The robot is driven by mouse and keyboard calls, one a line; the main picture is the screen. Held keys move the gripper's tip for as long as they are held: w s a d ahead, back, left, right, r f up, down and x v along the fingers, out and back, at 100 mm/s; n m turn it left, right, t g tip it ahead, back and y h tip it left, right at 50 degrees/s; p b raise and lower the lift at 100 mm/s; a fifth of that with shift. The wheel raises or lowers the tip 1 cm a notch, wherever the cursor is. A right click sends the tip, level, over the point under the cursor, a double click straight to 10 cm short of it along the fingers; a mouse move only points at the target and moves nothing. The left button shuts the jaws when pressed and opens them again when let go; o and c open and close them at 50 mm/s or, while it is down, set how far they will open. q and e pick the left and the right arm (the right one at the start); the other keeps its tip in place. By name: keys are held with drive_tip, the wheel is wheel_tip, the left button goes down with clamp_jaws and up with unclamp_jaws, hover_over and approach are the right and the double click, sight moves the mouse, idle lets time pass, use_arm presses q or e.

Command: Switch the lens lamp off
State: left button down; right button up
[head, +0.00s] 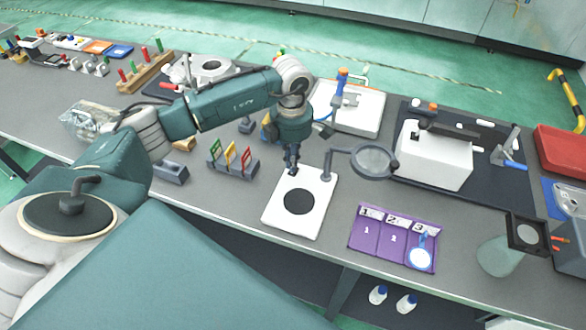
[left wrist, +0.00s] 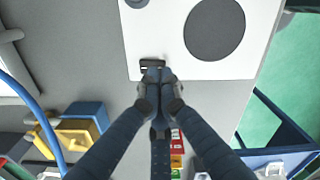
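The lens lamp has a white base plate (head: 312,222) with a black disc (head: 299,201), a dark post and arm, and a round grey-rimmed lens (head: 373,161) reaching out to the right. I cannot tell whether it is lit. My left gripper (head: 291,170) points down over the plate's far left edge, its fingers together and empty. In the left wrist view the plate (left wrist: 158,40) shows with a small dark switch (left wrist: 152,63) near its edge. The fingertips (left wrist: 158,76) are right at the switch, partly covering it; I cannot tell whether they touch. My right gripper is not in view.
A rack with coloured cards (head: 231,157) stands left of the plate. A purple numbered mat (head: 388,240) lies to the right, and a white box (head: 434,160) stands behind it. A glass vessel (head: 498,258) stands near the front right edge.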

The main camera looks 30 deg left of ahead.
use_arm(q)
drive_tip(key=shift+s+f+b, duration=0.1)
drive_tip(key=shift+f+b, duration=1)
drive_tip(key=shift+f, duration=0.15)
idle(0.6)
drive_tip(key=shift+r, duration=0.15)
drive_tip(key=shift+r+p, duration=0.75)
drive_tip(key=shift+r, duration=0.15)
drive_tip(key=shift+r+p, duration=1.35)
drive_tip(key=shift+r, duration=1.15)
